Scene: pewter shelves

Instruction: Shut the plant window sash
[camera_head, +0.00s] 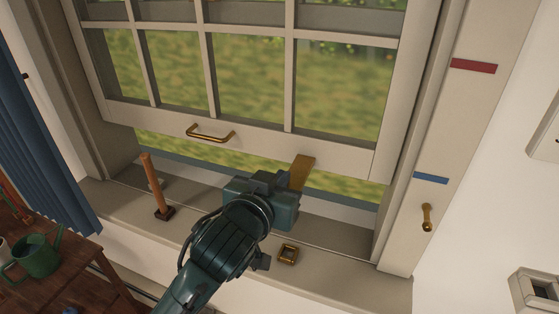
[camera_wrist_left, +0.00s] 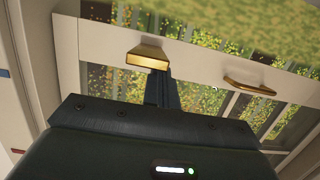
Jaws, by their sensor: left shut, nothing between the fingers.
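The white window sash (camera_head: 240,140) with several panes is part-way raised, with a gap between its bottom rail and the sill (camera_head: 345,238). A brass bow handle (camera_head: 211,136) is on the rail, left of a flat brass tab (camera_head: 302,173). Both also show in the left wrist view, the tab (camera_wrist_left: 148,57) and the handle (camera_wrist_left: 250,89). My left gripper (camera_head: 288,184) is shut and empty close by the tab. In the wrist view its fingers (camera_wrist_left: 164,88) overlap the tab's edge; I cannot tell whether they touch. My right gripper is out of view.
An upright wooden stick (camera_head: 152,180) on a dark base stands on the sill at left. A square brass ring (camera_head: 288,254) sits on the sill's front. The right jamb bears a red mark (camera_head: 473,66), a blue mark (camera_head: 431,178) and a brass lever (camera_head: 427,216). A green watering can (camera_head: 38,256) is lower left.

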